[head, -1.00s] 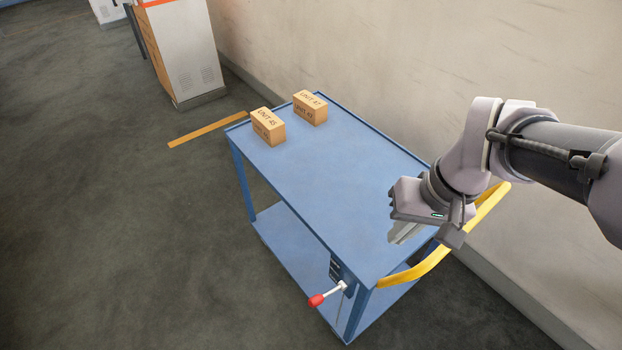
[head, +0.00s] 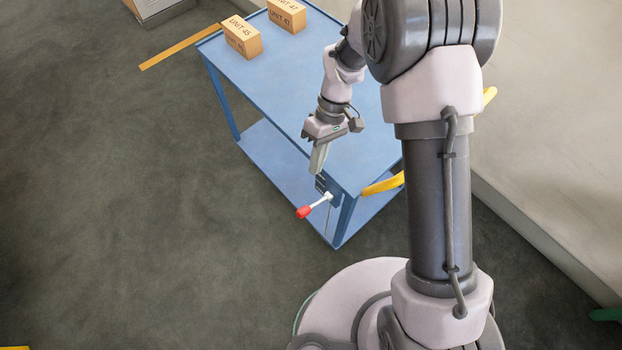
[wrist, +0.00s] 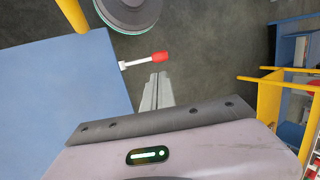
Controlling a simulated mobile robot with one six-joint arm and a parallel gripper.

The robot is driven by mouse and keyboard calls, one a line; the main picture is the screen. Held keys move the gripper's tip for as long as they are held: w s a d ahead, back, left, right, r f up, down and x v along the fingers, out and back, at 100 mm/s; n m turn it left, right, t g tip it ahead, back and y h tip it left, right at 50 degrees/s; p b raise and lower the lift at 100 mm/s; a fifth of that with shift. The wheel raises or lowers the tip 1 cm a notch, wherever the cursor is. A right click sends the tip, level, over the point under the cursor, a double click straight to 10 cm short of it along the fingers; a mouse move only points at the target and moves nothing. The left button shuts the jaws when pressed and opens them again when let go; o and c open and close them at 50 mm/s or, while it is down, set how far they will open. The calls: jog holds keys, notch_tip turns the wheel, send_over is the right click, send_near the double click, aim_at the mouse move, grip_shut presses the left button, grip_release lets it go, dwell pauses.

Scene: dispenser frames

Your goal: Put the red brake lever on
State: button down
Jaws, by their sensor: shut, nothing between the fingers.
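The brake lever (head: 313,206) has a red knob on a pale metal arm. It sticks out from the near end of the blue cart (head: 365,140), low on the side near a corner leg. In the wrist view the lever (wrist: 158,57) points right from the cart's edge, just beyond my fingertips. My gripper (head: 317,170) is shut and empty, pointing down by the cart's edge, above and behind the lever in the head view. In the wrist view the closed fingers (wrist: 158,78) end a little short of the red knob, with a visible gap.
Two cardboard boxes, UNIT 45 (head: 242,38) and UNIT 47 (head: 287,15), stand at the cart's far end. A yellow handle (head: 382,185) juts from the near end. A wall runs along the right.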

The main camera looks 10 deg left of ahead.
aim_at(304, 208)
jog(key=b+x, duration=0.5)
jog(key=x, duration=0.7)
jog(key=shift+s+f, duration=0.1)
jog(key=shift+f, duration=0.15)
